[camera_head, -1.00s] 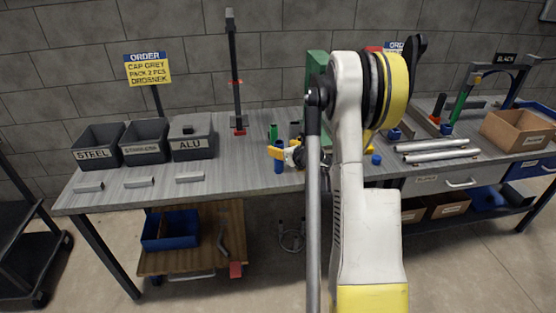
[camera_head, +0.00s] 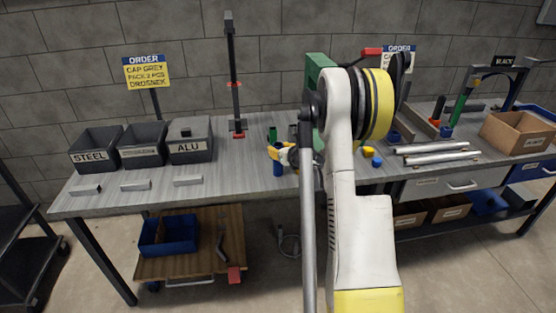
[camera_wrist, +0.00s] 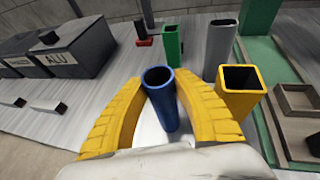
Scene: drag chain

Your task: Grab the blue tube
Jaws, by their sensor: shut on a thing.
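The blue tube (camera_wrist: 162,100) stands upright on the grey table, with its round open top facing up in the wrist view. My gripper (camera_wrist: 159,80) has one yellow finger on each side of the tube and is shut on it. In the head view the lower part of the blue tube (camera_head: 278,169) shows under the yellow fingers of my gripper (camera_head: 279,152). My arm hides part of the table to the right.
A yellow square tube (camera_wrist: 240,92) stands close to my right finger. Behind are a green tube (camera_wrist: 171,46) and a grey tube (camera_wrist: 219,48). Dark bins (camera_head: 190,150) and small metal pieces (camera_head: 136,185) lie left. A green machine (camera_head: 318,68) stands behind my arm.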

